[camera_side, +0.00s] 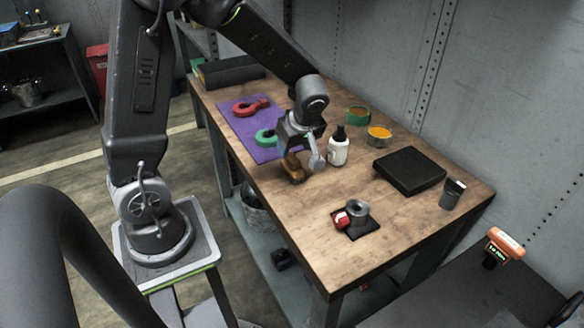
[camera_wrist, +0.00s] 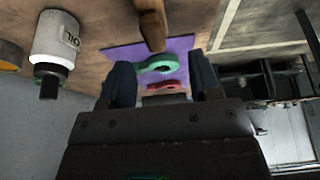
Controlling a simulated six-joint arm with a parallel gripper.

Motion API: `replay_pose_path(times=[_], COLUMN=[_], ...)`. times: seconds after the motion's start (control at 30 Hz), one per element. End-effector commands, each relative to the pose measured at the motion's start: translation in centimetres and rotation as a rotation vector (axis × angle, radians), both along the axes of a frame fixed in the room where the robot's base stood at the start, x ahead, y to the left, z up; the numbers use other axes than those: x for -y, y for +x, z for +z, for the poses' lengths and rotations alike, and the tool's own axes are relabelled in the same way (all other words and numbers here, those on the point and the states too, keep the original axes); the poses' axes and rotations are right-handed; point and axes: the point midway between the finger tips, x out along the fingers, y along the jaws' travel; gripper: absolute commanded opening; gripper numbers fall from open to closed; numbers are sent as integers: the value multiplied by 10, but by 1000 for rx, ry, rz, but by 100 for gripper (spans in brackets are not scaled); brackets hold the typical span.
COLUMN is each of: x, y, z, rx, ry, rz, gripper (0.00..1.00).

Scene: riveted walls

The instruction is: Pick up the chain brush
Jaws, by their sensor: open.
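A brown wooden piece that looks like the chain brush (camera_side: 292,166) is at the table's left edge, right under my gripper (camera_side: 298,148), which partly hides it. In the wrist view a wooden handle (camera_wrist: 152,24) enters from the top edge, and its far end is out of frame. My gripper (camera_wrist: 162,78) shows there with two dark fingers spread apart and nothing between them. The handle's tip lies beyond the fingertips, roughly in line with the gap. I cannot tell whether any finger touches it.
A white oil bottle (camera_side: 338,150) stands close to the right of my gripper. A purple mat (camera_side: 240,118) holds a red ring tool (camera_side: 250,107) and a green one (camera_side: 266,137). A black box (camera_side: 409,171) lies farther right.

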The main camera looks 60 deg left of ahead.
Motion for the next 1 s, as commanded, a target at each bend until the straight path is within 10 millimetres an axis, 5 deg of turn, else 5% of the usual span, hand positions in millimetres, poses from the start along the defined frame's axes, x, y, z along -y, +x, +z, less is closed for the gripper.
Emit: replay_pose_path(times=[0.6,0.87,1.0], x=[-27,-28,-28], y=[7,8,7], z=[-59,-62,-61], rx=[-2,1,1], ry=[0,-1,-1], rz=[-1,-1,-1], gripper=[57,57,46])
